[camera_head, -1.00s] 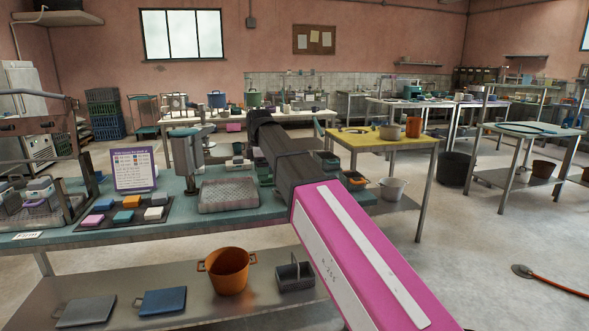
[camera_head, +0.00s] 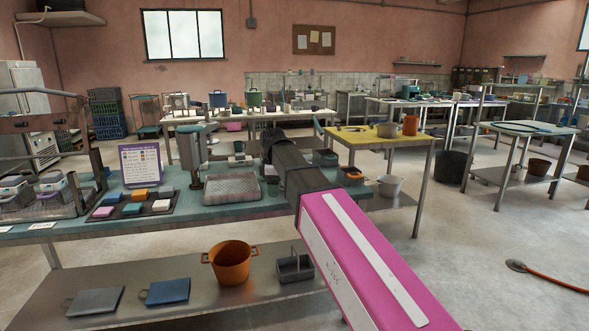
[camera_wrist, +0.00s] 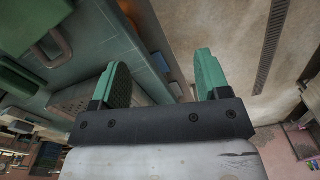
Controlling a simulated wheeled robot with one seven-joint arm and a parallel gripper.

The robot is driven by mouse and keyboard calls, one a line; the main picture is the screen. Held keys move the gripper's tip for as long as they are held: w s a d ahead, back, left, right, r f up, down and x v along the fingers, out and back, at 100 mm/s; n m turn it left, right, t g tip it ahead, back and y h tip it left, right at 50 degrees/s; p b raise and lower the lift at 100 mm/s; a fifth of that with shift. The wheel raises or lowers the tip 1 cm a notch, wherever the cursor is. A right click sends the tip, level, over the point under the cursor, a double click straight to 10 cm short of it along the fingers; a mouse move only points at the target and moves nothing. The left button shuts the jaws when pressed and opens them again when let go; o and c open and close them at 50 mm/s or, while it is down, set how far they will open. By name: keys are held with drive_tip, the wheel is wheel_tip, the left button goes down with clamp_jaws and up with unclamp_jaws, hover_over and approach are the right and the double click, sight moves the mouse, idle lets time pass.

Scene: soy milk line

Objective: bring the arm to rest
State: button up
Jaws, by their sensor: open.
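My arm reaches forward from the bottom right in the head view, with a magenta link and dark joints in front of the teal workbench (camera_head: 230,215). My gripper is hidden there behind the arm. In the wrist view my gripper (camera_wrist: 162,72) shows two green fingers held wide apart, with nothing between them. The bench and a perforated tray (camera_wrist: 75,98) show to the left of and behind the fingers, and floor shows to the right. No contact between the fingers and anything is visible.
The bench carries a grey tray (camera_head: 233,189), a dark tray of coloured blocks (camera_head: 100,213), a sign (camera_head: 141,165) and a dispenser (camera_head: 192,150). An orange pot (camera_head: 232,262) stands on the lower shelf. A yellow-topped table (camera_head: 372,141) stands behind. The floor (camera_head: 470,240) at right is mostly clear.

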drive_tip(key=s+d+f+m, duration=0.5)
drive_tip(key=d+f, duration=0.3)
drive_tip(key=f, duration=0.2)
drive_tip(key=s+d+f+m, duration=0.5)
drive_tip(key=d+f+m, duration=0.2)
drive_tip(key=d+f, duration=0.2)
drive_tip(key=s+d+f+m, duration=0.5)
drive_tip(key=d+f, duration=0.3)
drive_tip(key=f, duration=0.5)
drive_tip(key=shift+s+d+m, duration=0.15)
drive_tip(key=shift+d+m, duration=0.25)
